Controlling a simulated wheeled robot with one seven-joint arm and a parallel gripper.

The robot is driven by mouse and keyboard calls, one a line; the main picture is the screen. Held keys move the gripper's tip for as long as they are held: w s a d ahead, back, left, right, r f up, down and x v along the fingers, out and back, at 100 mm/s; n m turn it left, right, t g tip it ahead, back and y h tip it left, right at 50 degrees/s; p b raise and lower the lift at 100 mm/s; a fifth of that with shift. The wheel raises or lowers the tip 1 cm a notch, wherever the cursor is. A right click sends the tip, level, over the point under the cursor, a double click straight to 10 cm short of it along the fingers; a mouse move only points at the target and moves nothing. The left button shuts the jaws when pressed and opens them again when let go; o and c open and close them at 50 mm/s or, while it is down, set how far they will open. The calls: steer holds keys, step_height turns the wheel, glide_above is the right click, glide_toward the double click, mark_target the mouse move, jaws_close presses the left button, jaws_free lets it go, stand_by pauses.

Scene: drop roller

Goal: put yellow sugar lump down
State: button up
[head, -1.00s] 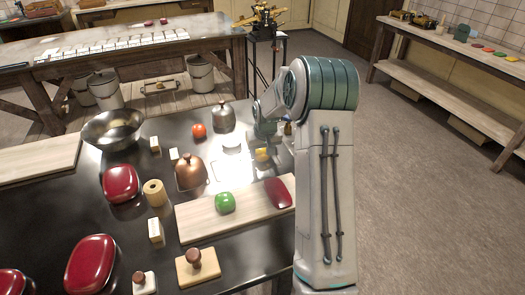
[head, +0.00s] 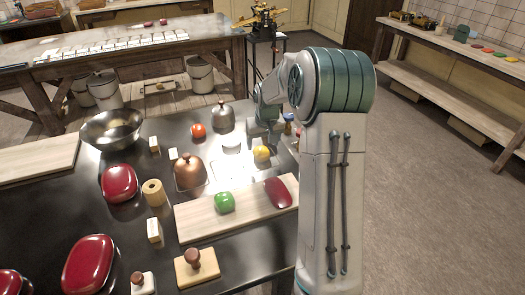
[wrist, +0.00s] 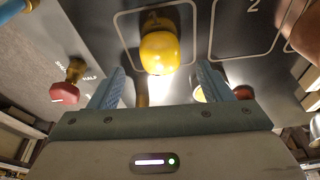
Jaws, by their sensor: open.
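The yellow sugar lump (head: 262,154) sits on the dark table, left of my arm in the head view. In the wrist view the yellow lump (wrist: 160,53) rests inside a white outlined square on the dark surface, just beyond my fingertips. My gripper (wrist: 165,88) is open, with its two blue fingers spread apart and nothing between them. In the head view the gripper is mostly hidden behind my arm.
A copper dome (head: 188,172) and a grey dome (head: 222,117) stand near the lump. A red-orange ball (head: 198,130) is behind. A wooden board (head: 247,206) holds a green lump (head: 225,202) and a red piece (head: 278,192). A red-topped stamp (wrist: 65,92) lies left in the wrist view.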

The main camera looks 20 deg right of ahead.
steer(key=v, duration=0.6)
steer(key=s+a+r, duration=0.3)
steer(key=s+a, duration=0.1)
steer(key=s, duration=0.4)
steer(key=s+a+r, duration=0.3)
steer(key=s+a, duration=0.1)
steer(key=s, duration=0.3)
steer(key=s+a+f+n, duration=0.1)
steer(key=s+a, duration=0.3)
steer(key=s, duration=1.2)
steer(key=shift+a+f+b, duration=0.25)
steer(key=shift+f+b, duration=0.05)
steer(key=shift+f, duration=0.4)
